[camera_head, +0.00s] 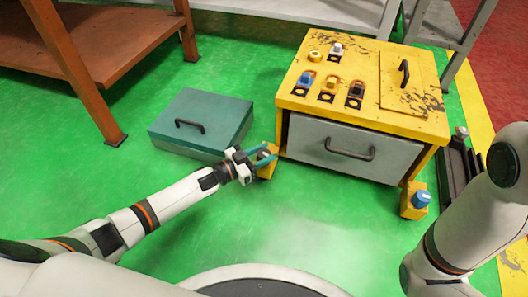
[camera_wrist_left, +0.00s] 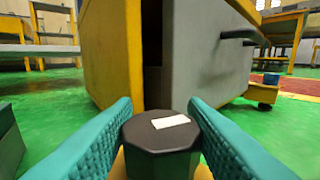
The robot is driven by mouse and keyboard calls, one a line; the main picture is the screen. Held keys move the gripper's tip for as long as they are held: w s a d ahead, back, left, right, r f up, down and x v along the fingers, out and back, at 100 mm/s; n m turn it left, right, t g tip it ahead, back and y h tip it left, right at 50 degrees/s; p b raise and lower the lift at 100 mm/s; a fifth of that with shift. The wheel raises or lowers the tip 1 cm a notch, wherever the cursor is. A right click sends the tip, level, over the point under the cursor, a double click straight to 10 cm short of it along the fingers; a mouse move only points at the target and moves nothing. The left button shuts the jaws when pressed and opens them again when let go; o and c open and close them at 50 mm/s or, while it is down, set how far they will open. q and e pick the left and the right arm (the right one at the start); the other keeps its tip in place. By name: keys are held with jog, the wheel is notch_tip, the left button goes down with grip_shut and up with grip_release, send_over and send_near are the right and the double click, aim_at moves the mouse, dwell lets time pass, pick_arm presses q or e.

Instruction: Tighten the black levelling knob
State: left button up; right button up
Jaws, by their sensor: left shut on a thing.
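The black levelling knob (camera_wrist_left: 160,140) is a dark faceted cap with a white mark on its top. It sits at the yellow cabinet's near left foot (camera_head: 268,171). My left gripper (camera_head: 266,154) reaches it from the left, its teal fingers on both sides of the knob. In the left wrist view the fingers are shut on the knob. In the head view the fingers hide most of the knob. My right gripper is out of view; only part of my right arm shows at the right edge.
The yellow cabinet (camera_head: 330,110) has a grey drawer (camera_head: 340,160). A blue knob (camera_head: 421,198) stands on its near right foot. A teal box (camera_head: 215,115) lies left of the cabinet. An orange-brown bench (camera_head: 110,50) stands farther back. Green floor in front is clear.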

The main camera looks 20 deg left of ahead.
pick_arm(q)
jog(key=m+g+h+b, duration=0.1)
jog(key=m+g+h, duration=0.2)
jog(key=g, duration=0.1)
jog(key=shift+m+g+h, duration=1.1)
jog(key=shift+m+g, duration=0.3)
jog(key=shift+g, duration=0.3)
jog(key=shift+s+d+g, duration=0.1)
jog(key=shift+g, duration=0.2)
jog(key=o, duration=1)
jog(key=shift+c, duration=0.2)
jog(key=shift+a, duration=0.4)
jog(key=p+v, duration=0.1)
jog(key=v, duration=1)
jog(key=shift+s+a+p, duration=0.15)
jog(key=shift+a+p, duration=0.05)
jog(key=shift+p, duration=0.2)
